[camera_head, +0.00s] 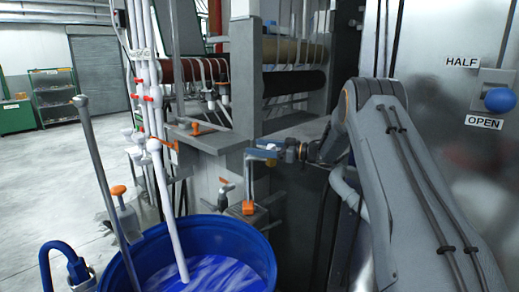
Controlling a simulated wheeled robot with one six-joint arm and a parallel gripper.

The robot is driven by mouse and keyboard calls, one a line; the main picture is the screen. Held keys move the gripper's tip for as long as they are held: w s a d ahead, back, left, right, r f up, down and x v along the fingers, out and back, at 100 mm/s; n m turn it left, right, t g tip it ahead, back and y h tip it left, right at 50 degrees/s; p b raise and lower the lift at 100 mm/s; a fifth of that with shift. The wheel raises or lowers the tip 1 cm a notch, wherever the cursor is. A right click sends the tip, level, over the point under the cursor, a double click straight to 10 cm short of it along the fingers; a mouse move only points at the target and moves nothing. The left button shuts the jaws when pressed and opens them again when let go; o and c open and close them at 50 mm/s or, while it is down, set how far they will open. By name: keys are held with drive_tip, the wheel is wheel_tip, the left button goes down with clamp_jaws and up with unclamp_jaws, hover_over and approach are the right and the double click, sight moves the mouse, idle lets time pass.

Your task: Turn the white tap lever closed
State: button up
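A small tap with a pale, whitish lever (228,188) and an orange part stands beyond the rim of the blue drum. It looks like the white tap lever, but it is too small to tell its exact position. White pipes with white fittings (153,145) and red valve handles stand further left. My gripper (262,153) reaches in from the right, above and to the right of the pale lever and apart from it. Its fingers are small and partly lost against the grey metal, so their opening is unclear.
The blue drum (235,235) holds blue liquid, with a white pipe (168,215) slanting into it. An orange-topped block (248,207) stands below my gripper. A grey panel with a blue-knobbed lever (499,100) is at right. Open floor (50,170) lies left.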

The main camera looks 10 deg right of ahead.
drive_tip(key=o, duration=0.4)
drive_tip(key=shift+s+a, duration=0.2)
drive_tip(key=shift+a, duration=0.05)
drive_tip(key=shift+c, duration=0.2)
drive_tip(key=shift+d, duration=0.1)
drive_tip(key=shift+d+r, duration=0.1)
wheel_tip(320, 180, up, 10)
drive_tip(key=b, duration=0.2)
